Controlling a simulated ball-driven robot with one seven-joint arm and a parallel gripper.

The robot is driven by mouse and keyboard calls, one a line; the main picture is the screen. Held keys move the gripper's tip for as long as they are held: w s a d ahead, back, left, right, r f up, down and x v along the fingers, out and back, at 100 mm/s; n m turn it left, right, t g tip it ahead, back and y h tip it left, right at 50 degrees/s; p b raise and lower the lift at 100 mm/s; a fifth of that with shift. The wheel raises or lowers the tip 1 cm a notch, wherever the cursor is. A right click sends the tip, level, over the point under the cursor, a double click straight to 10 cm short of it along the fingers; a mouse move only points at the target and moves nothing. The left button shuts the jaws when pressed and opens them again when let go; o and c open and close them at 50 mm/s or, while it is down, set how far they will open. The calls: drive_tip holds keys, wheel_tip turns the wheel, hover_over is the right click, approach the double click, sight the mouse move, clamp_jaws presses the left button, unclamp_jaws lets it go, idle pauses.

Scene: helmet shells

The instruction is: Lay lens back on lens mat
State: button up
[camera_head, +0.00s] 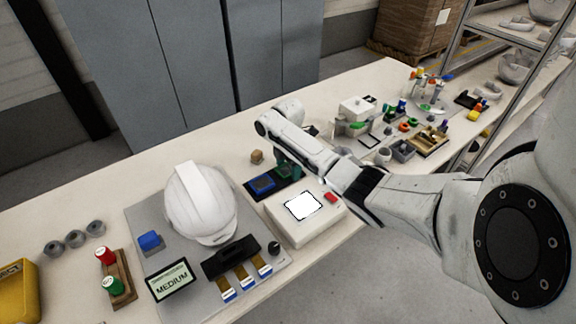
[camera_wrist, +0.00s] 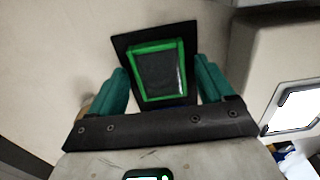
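A dark lens with a bright green frame (camera_wrist: 160,72) shows in the wrist view, lying over a black mat (camera_wrist: 124,42). My gripper (camera_wrist: 165,88) points down over it, its two teal fingers apart on either side. A narrow gap shows between each finger and the frame, so the gripper looks open around it. In the head view my gripper (camera_head: 288,170) is low over the table behind the white device. The dark mat (camera_head: 279,186) lies under it, with a blue piece (camera_head: 262,183) on its left part. The green-framed lens is not clear there.
A white device with a lit screen (camera_head: 303,206) and red button stands just in front of the mat. Left are a white helmet shell (camera_head: 200,203) on a grey board (camera_head: 137,222) and a MEDIUM sign (camera_head: 170,280). A small brown cube (camera_head: 257,156) sits behind the mat.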

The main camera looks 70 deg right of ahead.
drive_tip(key=shift+o, duration=0.4)
drive_tip(key=shift+r, duration=0.1)
wheel_tip(320, 180, up, 11)
drive_tip(key=shift+f+b, duration=0.2)
drive_tip(key=shift+b, duration=0.1)
